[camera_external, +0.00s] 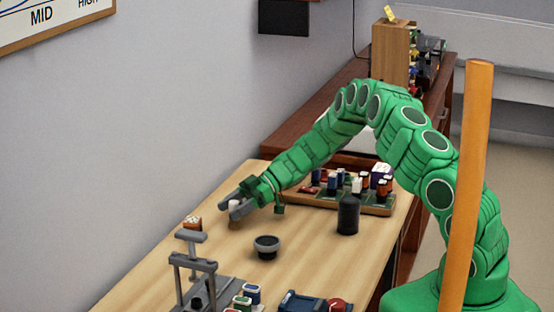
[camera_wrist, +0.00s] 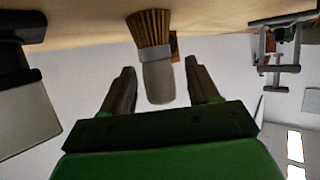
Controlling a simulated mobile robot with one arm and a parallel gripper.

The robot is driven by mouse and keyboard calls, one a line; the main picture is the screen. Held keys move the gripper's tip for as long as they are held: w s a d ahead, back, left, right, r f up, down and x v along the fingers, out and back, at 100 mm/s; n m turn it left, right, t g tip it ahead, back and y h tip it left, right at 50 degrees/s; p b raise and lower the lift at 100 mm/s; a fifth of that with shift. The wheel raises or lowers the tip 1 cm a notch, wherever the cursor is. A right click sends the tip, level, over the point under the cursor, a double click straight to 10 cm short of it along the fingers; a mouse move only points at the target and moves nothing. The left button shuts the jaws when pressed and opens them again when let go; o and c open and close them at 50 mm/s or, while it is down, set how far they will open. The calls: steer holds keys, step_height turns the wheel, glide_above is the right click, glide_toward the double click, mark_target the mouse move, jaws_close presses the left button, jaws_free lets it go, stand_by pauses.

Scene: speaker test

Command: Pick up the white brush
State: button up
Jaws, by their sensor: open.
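The white brush (camera_wrist: 158,82) shows in the wrist view with tan-brown bristles at the table and its pale handle pointing toward me. My gripper (camera_wrist: 159,68) is open, with one finger on each side of the handle and visible gaps at both sides. In the external view my gripper (camera_external: 230,207) is low over the far left part of the wooden table (camera_external: 310,255). The brush's white top (camera_external: 234,204) shows between the fingers there, and the rest is mostly hidden by them.
A dark bowl (camera_external: 267,248), a black bottle (camera_external: 348,215) and a board with several small parts (camera_external: 375,208) stand to the right. An orange pole (camera_external: 469,180) stands in the foreground.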

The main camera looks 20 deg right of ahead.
steer(key=shift+s+a+f, duration=0.1)
steer(key=shift+a+f, duration=0.15)
steer(key=shift+a, duration=0.4)
steer(key=c, duration=1.1)
steer(key=shift+r, duration=0.1)
